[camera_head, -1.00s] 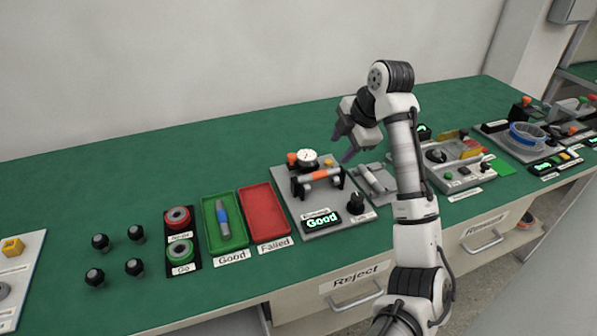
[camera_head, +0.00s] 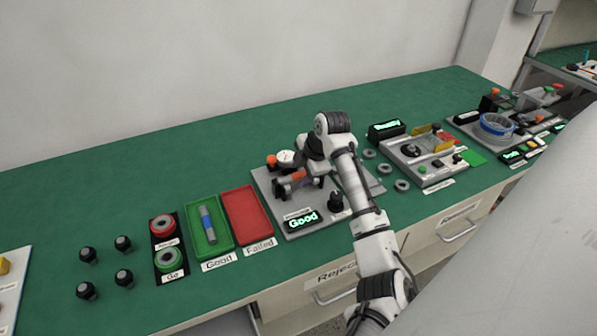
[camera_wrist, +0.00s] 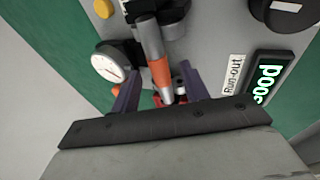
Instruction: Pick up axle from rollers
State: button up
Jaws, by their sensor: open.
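The axle (camera_wrist: 155,58), grey with an orange band, lies on the run-out station between the dark roller stands. In the head view the axle (camera_head: 291,177) is partly hidden by my arm. My gripper (camera_wrist: 158,90) is open, its two purple-grey fingers on either side of the axle's orange end in the wrist view. I cannot tell whether the fingers touch it. The rollers under the axle are mostly hidden.
A dial gauge (camera_wrist: 110,63) stands close beside the axle. The run-out display (camera_head: 303,219) reads Good. The green Good tray (camera_head: 193,239) holds another axle; the red Failed tray (camera_head: 260,230) is empty. Three grey rings lie right of my arm.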

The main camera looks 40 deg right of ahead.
jog(key=shift+w+f, duration=0.15)
jog(key=shift+f, duration=0.15)
grip_shut()
dwell(0.3)
